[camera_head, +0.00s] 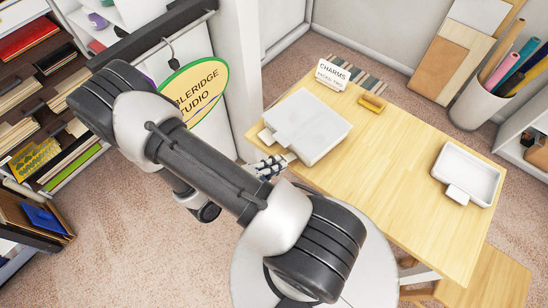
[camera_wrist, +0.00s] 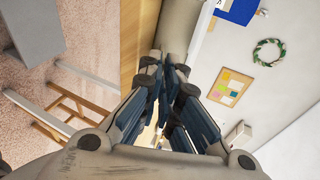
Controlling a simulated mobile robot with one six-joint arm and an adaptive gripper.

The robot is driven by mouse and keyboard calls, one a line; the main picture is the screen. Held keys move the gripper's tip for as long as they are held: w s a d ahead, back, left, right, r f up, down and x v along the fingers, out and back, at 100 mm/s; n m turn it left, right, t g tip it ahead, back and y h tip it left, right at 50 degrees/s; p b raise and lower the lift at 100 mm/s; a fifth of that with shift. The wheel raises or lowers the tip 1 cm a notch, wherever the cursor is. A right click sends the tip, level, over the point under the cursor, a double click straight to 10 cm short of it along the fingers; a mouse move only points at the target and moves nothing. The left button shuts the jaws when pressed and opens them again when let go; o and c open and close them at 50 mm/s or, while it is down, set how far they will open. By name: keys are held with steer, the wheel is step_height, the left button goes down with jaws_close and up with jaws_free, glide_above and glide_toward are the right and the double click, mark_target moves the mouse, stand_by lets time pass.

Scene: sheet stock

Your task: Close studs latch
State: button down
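A flat white case (camera_head: 312,128) lies on the left part of the wooden table (camera_head: 400,130), with a small white tab (camera_head: 266,137) at its left edge. I can read no studs label, and whether a latch is open does not show. My gripper (camera_head: 272,166) is low beside the case's near-left edge, partly hidden by my arm; whether it touches is unclear. In the wrist view my gripper's dark blue fingers (camera_wrist: 168,75) are close together, with a beige rounded thing (camera_wrist: 173,52) beyond their tips. Whether they are fully shut or hold anything is unclear.
A white tray (camera_head: 468,172) with a small tab stands at the table's right. A charms sign (camera_head: 332,74), dark strips and a yellow block (camera_head: 373,103) are at the back. A hanging oval sign (camera_head: 196,90) and shelves stand left. The table's middle is clear.

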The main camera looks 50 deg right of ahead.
mark_target(293, 155)
steer(key=r+y+p, duration=0.1)
steer(key=d+r+y+p, duration=0.1)
steer(key=p, duration=0.1)
steer(key=r+y+p, duration=0.1)
steer(key=p, duration=0.1)
steer(key=shift+s+d+y, duration=0.15)
steer(key=shift+d+y, duration=0.1)
steer(key=shift+y, duration=0.15)
steer(key=d+r+y+p, duration=0.1)
steer(key=y, duration=0.1)
steer(key=d+y+p, duration=0.1)
steer(key=y, duration=0.1)
steer(key=shift+s+d+r+t+p, duration=0.1)
steer(key=shift+d+r+t+p, duration=0.25)
steer(key=shift+r+t+p, duration=0.05)
steer(key=d+y+p, duration=0.1)
steer(key=y, duration=0.1)
steer(key=d+y+p, duration=0.1)
steer(key=shift+s+r+y, duration=0.2)
steer(key=shift+r+y, duration=0.15)
steer(key=shift+y, duration=0.05)
steer(key=d+y+p, duration=0.1)
steer(key=y+p, duration=0.1)
steer(key=p, duration=0.2)
steer(key=shift+d, duration=0.2)
steer(key=shift+f+t, duration=0.1)
steer(key=shift+t, duration=0.2)
steer(key=c, duration=1.8)
jaws_free()
steer(key=shift+b, duration=0.35)
